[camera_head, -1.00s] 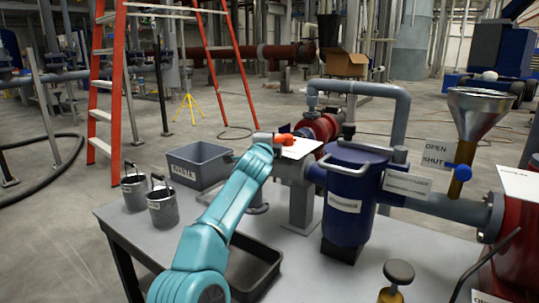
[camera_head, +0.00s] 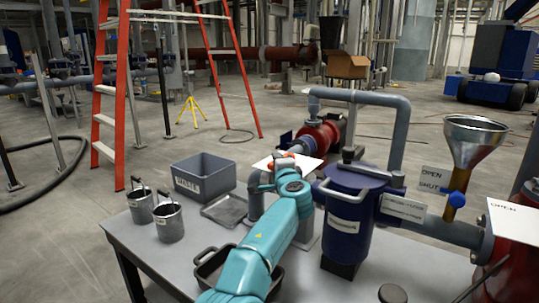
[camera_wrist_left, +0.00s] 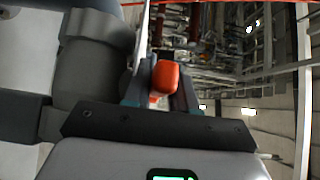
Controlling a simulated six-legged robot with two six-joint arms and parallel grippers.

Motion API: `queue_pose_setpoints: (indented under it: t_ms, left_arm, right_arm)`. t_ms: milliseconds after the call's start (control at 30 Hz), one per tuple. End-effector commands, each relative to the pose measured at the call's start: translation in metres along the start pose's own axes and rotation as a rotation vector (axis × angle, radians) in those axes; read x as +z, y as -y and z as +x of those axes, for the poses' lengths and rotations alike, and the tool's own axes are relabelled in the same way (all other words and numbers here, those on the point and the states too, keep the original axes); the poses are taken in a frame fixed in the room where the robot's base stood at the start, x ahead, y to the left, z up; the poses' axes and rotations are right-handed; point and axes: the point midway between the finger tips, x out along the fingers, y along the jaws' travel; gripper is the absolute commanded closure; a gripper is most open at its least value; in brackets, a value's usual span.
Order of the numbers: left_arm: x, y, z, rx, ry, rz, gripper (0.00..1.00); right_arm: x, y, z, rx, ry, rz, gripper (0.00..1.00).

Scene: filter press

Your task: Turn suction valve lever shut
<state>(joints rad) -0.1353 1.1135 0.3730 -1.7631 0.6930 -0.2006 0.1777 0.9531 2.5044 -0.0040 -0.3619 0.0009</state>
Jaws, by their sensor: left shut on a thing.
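The suction valve lever shows an orange-red grip (camera_wrist_left: 165,78) in the left wrist view, between the two fingers of my left gripper (camera_wrist_left: 163,88). My left gripper is shut on it. In the head view my left gripper (camera_head: 283,162) is at the grey suction pipe (camera_head: 257,195), left of the blue strainer pot (camera_head: 350,220). Only a bit of orange shows there; my wrist hides most of the lever and the valve body. A white card (camera_head: 308,170) sits just right of the gripper, its writing unreadable. My right gripper is not in view.
A grey bin (camera_head: 204,178), two small buckets (camera_head: 168,220) and a flat tray (camera_head: 226,209) stand on the left of the table. A red pump (camera_head: 318,135) is behind. A funnel (camera_head: 473,138) with a blue-handled valve stands at right.

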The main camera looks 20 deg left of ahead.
Motion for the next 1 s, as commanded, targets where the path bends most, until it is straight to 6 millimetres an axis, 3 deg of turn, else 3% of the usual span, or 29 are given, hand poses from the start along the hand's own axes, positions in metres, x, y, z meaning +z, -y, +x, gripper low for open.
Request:
queue_pose_setpoints:
  t_ms: [533, 567, 600, 633, 1000]
  left_arm:
    - [-0.0076, 0.0009, -0.0026, -0.006, 0.006, -0.001, 1.0]
    - [-0.0075, 0.0009, -0.0026, -0.006, 0.006, -0.001, 0.71]
    - [-0.0074, 0.0009, -0.0025, -0.006, 0.006, -0.001, 0.58]
    - [-0.0072, 0.0009, -0.0025, -0.006, 0.006, -0.001, 0.53]
    - [-0.0069, -0.0035, -0.0019, -0.001, 0.004, 0.001, 0.53]
  right_arm:
    - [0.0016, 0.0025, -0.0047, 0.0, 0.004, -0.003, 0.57]
    - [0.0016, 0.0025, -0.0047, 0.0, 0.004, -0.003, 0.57]
    - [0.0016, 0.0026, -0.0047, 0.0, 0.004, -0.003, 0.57]
    - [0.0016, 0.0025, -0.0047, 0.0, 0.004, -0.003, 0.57]
    - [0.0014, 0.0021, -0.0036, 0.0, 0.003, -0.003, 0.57]
